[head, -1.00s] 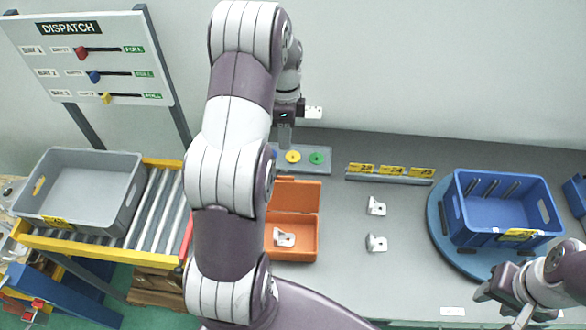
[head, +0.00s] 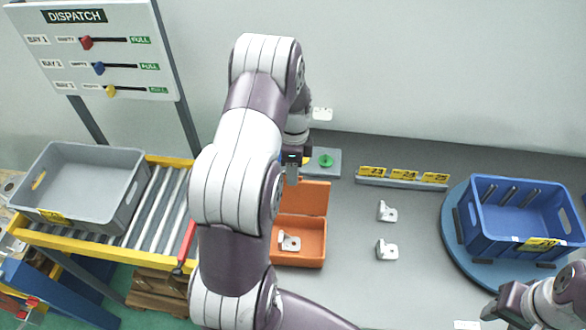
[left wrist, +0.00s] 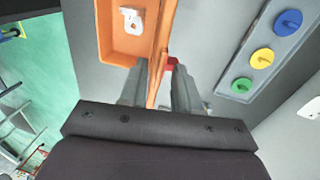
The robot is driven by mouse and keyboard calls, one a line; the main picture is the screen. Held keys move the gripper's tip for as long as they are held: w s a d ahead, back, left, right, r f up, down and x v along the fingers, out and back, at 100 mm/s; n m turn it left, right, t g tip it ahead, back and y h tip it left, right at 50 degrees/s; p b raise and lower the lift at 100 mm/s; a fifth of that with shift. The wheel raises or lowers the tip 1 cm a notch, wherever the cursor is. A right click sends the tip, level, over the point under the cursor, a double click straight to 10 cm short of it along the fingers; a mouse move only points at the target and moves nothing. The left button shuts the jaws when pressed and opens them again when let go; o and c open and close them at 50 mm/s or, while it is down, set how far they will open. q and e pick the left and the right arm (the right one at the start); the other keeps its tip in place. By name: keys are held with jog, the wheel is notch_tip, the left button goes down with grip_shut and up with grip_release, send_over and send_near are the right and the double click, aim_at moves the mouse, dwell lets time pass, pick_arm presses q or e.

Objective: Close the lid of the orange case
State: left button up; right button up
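The orange case (head: 297,255) stands on the grey bench with a white bracket (head: 289,241) inside. Its lid (head: 312,198) is open and stands up at the back of the case. My left gripper (head: 292,183) points down at the lid's top edge. In the left wrist view its two fingers (left wrist: 159,72) are apart, with the lid's orange edge (left wrist: 158,48) showing between them; I cannot tell whether they touch it. The case (left wrist: 125,58) lies left of the fingers there. My right gripper (head: 488,311) is low at the right, far from the case; its fingers show poorly.
A plate with coloured knobs (head: 326,161) lies behind the lid. Two white brackets (head: 387,230) stand right of the case. A blue bin (head: 480,226) sits on a round turntable farther right. A grey tote (head: 120,205) rests on the roller conveyor at left.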

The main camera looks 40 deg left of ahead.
pick_arm(q)
grip_shut()
dwell(1.4)
